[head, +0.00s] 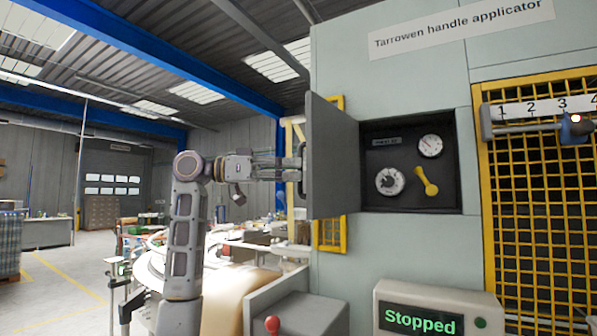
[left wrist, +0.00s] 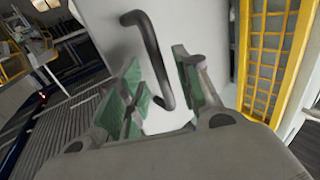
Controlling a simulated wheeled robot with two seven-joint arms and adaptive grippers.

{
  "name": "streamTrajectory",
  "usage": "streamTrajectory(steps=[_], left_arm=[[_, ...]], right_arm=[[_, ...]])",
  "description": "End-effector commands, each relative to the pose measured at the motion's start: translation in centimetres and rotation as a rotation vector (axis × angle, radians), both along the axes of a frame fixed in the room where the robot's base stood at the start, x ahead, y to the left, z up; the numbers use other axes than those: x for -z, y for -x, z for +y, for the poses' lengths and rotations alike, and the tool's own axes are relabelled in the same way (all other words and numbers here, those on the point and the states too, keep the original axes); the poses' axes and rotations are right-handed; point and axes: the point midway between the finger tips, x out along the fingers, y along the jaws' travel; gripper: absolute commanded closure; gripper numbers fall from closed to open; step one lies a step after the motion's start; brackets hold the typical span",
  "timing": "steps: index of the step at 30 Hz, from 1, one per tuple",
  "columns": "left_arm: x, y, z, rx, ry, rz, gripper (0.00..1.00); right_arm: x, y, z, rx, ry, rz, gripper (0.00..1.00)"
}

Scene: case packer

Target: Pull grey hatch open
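The grey hatch (head: 334,157) stands swung open to the left on the case packer's front, showing a dark recess (head: 450,190). Its dark bent handle (left wrist: 152,58) is on the hatch's outer face and fills the middle of the left wrist view. My left gripper (head: 292,168) is at the handle's side of the hatch. In the left wrist view its green-padded fingers stand apart on either side of the handle, with gaps showing. Whether one pad touches the handle I cannot tell. My right gripper is in neither view.
The recess holds two round dials (head: 390,181) and a yellow lever (head: 427,182). A yellow mesh guard (head: 540,220) is to the right. A "Stopped" display (head: 425,318) and a red-knobbed lever (head: 272,325) are below. Open floor lies far left.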

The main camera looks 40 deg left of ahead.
Motion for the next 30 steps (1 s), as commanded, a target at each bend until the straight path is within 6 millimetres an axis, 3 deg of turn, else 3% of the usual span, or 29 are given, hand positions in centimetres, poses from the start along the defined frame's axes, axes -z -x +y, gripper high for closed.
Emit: streamTrajectory(steps=[16, 30], left_arm=[[0.0, 5.1, 5.9, -0.002, 0.001, 0.001, 0.66], [0.0, 6.2, 7.1, 0.0, 0.001, 0.001, 0.66]], right_arm=[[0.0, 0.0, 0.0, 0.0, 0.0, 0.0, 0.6], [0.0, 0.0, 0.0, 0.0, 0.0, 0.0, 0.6]])
